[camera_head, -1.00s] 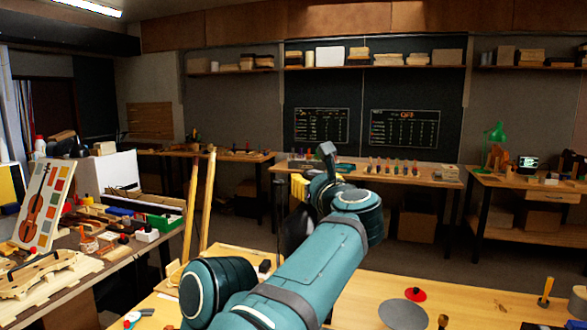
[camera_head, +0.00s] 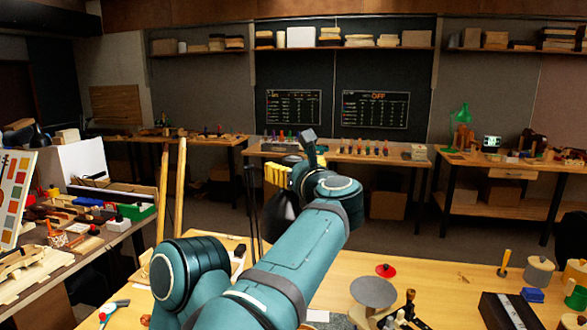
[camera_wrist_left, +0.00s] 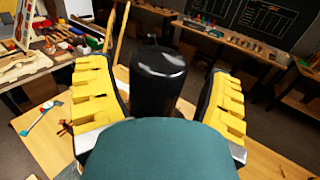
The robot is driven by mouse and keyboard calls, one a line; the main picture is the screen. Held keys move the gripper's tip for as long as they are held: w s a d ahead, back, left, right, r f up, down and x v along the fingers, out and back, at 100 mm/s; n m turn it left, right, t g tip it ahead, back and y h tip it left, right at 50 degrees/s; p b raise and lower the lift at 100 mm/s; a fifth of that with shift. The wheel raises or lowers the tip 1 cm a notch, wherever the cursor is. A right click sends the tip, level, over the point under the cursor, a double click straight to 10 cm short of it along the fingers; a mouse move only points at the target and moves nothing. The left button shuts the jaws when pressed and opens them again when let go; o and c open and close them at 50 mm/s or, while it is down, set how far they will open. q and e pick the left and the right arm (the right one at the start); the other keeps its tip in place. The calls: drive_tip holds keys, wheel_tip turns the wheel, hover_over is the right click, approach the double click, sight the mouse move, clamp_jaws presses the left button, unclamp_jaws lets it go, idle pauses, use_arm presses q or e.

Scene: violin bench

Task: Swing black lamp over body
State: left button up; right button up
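My left arm reaches from the bottom across the head view. Its yellow-fingered gripper (camera_head: 281,172) is partly hidden by my own wrist. A dark rounded thing (camera_head: 281,212), perhaps the black lamp's head, shows just below the yellow fingers. In the left wrist view, a glossy black cylinder (camera_wrist_left: 157,80) stands between the two spread fingers of the gripper (camera_wrist_left: 160,100), with a gap visible on its right. I cannot be sure that it is the lamp. Its lower part is hidden behind my teal wrist. No violin body is clear near the gripper. My right gripper is not in view.
The wooden bench (camera_head: 450,290) holds a grey disc (camera_head: 373,292), a red knob-like piece (camera_head: 386,270), a black box (camera_head: 507,311) and a grey pot (camera_head: 540,270). A crowded side bench stands left. A green lamp (camera_head: 460,128) is at the back right.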

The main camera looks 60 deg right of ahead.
use_arm(q)
drive_tip(key=shift+a, duration=0.1)
drive_tip(key=v, duration=1.1)
drive_tip(key=shift+s+a, duration=0.25)
drive_tip(key=shift+s, duration=0.1)
idle(0.4)
